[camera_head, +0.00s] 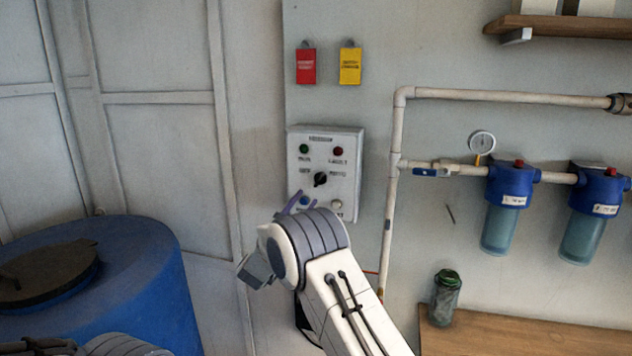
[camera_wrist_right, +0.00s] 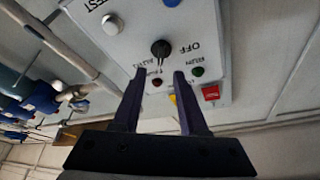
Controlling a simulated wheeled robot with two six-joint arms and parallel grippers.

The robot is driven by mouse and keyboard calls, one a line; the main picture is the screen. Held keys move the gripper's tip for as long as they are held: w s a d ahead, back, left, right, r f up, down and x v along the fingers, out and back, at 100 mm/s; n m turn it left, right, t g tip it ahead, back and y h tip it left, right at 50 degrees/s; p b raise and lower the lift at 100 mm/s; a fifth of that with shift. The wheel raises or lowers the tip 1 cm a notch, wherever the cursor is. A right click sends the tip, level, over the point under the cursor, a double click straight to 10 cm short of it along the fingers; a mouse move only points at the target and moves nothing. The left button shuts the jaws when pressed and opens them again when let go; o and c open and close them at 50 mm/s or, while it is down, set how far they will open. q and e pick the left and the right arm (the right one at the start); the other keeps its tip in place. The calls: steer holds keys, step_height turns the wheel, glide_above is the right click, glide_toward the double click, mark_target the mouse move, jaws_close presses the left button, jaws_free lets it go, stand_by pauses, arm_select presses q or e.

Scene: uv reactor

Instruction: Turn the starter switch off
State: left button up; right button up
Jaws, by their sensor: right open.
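The starter box (camera_head: 347,149) is a pale panel on the wall, with a black rotary switch (camera_head: 320,179) at its middle. In the right wrist view the panel appears turned over, and the black switch (camera_wrist_right: 160,48) has the word OFF beside it. I cannot tell surely which label its pointer faces. My right gripper (camera_head: 296,203) is in front of the lower part of the box. In the right wrist view its two dark fingers (camera_wrist_right: 159,74) are apart and empty, with the switch beyond the gap between their tips. My left gripper does not show.
The box also has a green lamp (camera_head: 304,149), a red lamp (camera_head: 338,152) and a blue button (camera_head: 304,201). Red (camera_head: 306,67) and yellow (camera_head: 350,66) tags hang above. White pipes (camera_head: 393,200) run close on the right. A blue barrel (camera_head: 150,270) stands left.

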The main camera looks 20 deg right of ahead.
mark_target(319, 181)
steer(key=p+x, duration=0.2)
steer(key=x, duration=0.4)
steer(key=shift+r+p, duration=0.2)
steer(key=shift+p, duration=0.1)
steer(key=shift+w+d+r, duration=0.15)
steer(key=shift+w+d, duration=0.35)
jaws_close()
